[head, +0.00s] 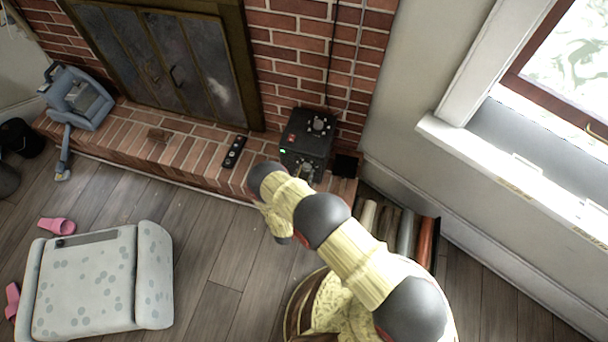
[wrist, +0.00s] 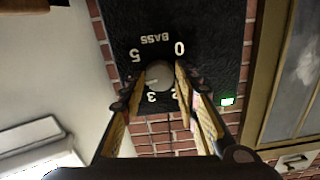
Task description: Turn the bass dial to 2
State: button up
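The bass dial (wrist: 159,75) is a round grey knob on a black speckled panel (wrist: 205,30), upside down in the wrist view under the label BASS. The figures 5, 0, 3 and 2 show around it; other figures are hidden behind my fingers. A pale mark on the knob points left and slightly down, between 5 and 3. My gripper (wrist: 160,76) is open, with one finger on each side of the knob; whether they touch it is unclear.
A green light (wrist: 227,100) glows on the panel. In the head view, a black remote-like object (head: 234,152) lies left of the box on the hearth (head: 190,143). A brick wall stands behind, and several rolls (head: 405,232) lie to the right.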

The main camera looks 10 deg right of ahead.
jog(key=c, duration=0.6)
jog(key=shift+n, duration=0.3)
jog(key=n, duration=0.4)
jog(key=shift+n, duration=0.3)
jog(key=n, duration=1)
jog(key=shift+n, duration=0.4)
jog(key=n, duration=0.5)
jog(key=shift+n, duration=0.3)
jog(key=o, duration=1.2)
jog(key=shift+c, duration=0.2)
